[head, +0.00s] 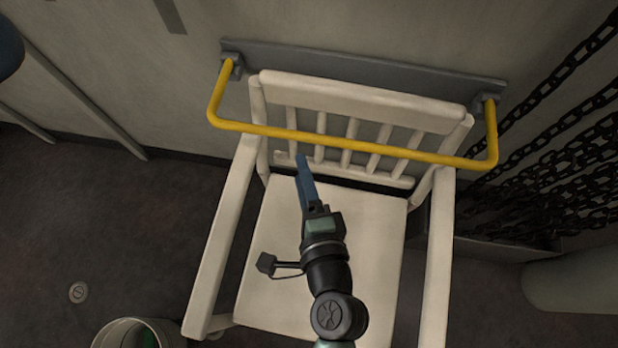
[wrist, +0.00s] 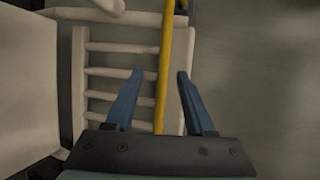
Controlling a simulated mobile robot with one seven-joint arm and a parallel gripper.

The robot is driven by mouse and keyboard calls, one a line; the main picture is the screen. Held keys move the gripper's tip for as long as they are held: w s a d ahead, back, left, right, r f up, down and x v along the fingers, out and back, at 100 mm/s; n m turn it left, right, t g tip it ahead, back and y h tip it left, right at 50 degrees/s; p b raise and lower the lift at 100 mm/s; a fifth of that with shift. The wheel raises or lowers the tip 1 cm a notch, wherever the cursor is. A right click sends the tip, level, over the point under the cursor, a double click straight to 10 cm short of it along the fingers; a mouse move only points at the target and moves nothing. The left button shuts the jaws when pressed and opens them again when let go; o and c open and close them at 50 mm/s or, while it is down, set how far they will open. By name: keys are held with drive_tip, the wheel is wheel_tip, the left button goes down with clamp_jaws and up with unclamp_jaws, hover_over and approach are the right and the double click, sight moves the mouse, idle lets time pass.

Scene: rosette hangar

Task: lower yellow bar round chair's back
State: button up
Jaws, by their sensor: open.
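The yellow bar (head: 350,142) is a wide U with both ends on a grey wall bracket (head: 360,68). Its long middle crosses in front of the slats of the white chair's back (head: 360,100) in the head view, below the top rail. My gripper (head: 302,162) is above the seat, its blue fingers pointing towards the bar. In the wrist view my gripper (wrist: 160,74) is open, and the bar (wrist: 167,45) runs lengthwise between its fingers in the picture, with the chair's back (wrist: 120,72) behind. I cannot tell whether a finger touches the bar.
Dark chains (head: 570,130) hang at the right beside the chair. A pale bucket (head: 115,333) stands at the bottom left. The chair's armrests (head: 222,235) flank my arm. The dark floor at the left (head: 90,215) is mostly clear.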

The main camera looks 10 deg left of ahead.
drive_tip(key=shift+b+v, duration=0.35)
drive_tip(key=shift+v, duration=2.3)
drive_tip(key=w+a+r+n+t, duration=0.1)
drive_tip(key=w+r+n+t, duration=0.45)
drive_tip(key=r, duration=0.95)
drive_tip(key=w+r+n+t, duration=0.2)
drive_tip(key=w+r+n, duration=0.4)
drive_tip(key=w+r, duration=0.65)
drive_tip(key=s+d+r+n+t+h+p, duration=0.1)
drive_tip(key=r+p, duration=0.4)
drive_tip(key=r, duration=0.9)
drive_tip(key=s+d+r+n+t+h+p, duration=0.1)
drive_tip(key=s+r+p, duration=0.4)
drive_tip(key=r, duration=1)
drive_tip(key=s+d+r+n+t+h+p, duration=0.1)
drive_tip(key=s+r+t+h+p, duration=0.2)
drive_tip(key=r, duration=1.2)
drive_tip(key=t+p, duration=0.1)
drive_tip(key=p, duration=0.2)
drive_tip(key=shift+s+d+n+p, duration=0.2)
drive_tip(key=shift+s+n+p, duration=0.05)
drive_tip(key=shift+n+p, duration=0.1)
drive_tip(key=shift+r, duration=0.1)
